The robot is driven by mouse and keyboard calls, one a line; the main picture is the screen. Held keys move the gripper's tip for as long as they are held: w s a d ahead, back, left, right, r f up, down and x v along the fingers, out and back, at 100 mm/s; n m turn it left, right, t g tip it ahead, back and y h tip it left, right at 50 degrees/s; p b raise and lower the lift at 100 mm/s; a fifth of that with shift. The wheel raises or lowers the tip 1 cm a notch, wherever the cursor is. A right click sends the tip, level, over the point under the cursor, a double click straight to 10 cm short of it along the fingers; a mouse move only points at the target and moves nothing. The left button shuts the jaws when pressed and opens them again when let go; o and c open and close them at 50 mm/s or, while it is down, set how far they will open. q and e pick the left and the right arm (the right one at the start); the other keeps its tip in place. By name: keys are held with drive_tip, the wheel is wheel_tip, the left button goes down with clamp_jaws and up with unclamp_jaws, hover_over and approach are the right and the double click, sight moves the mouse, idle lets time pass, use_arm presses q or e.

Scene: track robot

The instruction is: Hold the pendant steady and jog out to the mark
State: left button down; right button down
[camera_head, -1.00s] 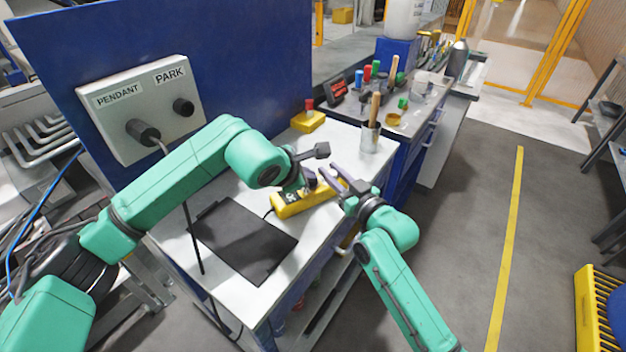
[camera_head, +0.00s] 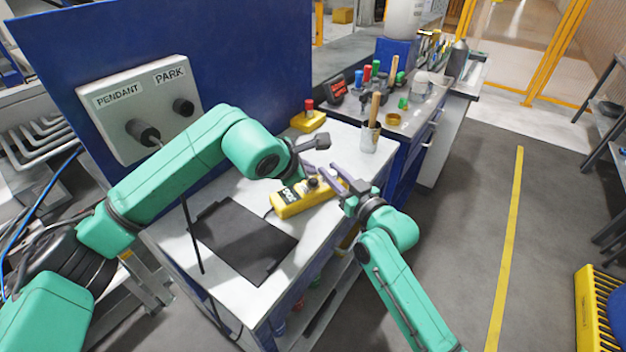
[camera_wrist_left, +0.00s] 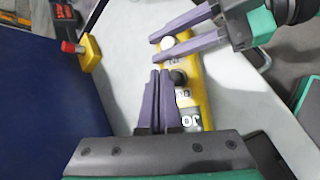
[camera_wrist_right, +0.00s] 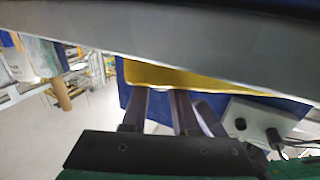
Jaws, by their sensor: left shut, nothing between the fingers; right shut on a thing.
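The yellow pendant (camera_head: 290,204) lies on the pale bench top, with lettering, a white button and a dark knob on its face. My right gripper (camera_head: 337,176) is shut across its far end. In the left wrist view, the right fingers (camera_wrist_left: 158,51) come in from the right, one on each side of the white button. The right wrist view shows the pendant's yellow side (camera_wrist_right: 195,82) beyond the fingers. My left gripper (camera_head: 318,170) is shut and empty, above the pendant beside the dark knob (camera_wrist_left: 178,77). I cannot tell whether the left fingertips touch the pendant.
A black mat (camera_head: 243,240) lies on the bench. A grey panel (camera_head: 115,125) labelled PENDANT and PARK has two dark knobs. A red button on a yellow box (camera_head: 309,121) and a cup with a wooden handle (camera_head: 370,138) stand behind. A yellow line (camera_head: 512,230) crosses open floor.

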sight(309, 188)
use_arm(q)
drive_tip(key=shift+r, duration=0.15)
wheel_tip(309, 188, up, 5)
drive_tip(key=shift+f, duration=0.1)
idle(0.3)
idle(0.4)
use_arm(e)
drive_tip(key=c, duration=0.6)
unclamp_jaws()
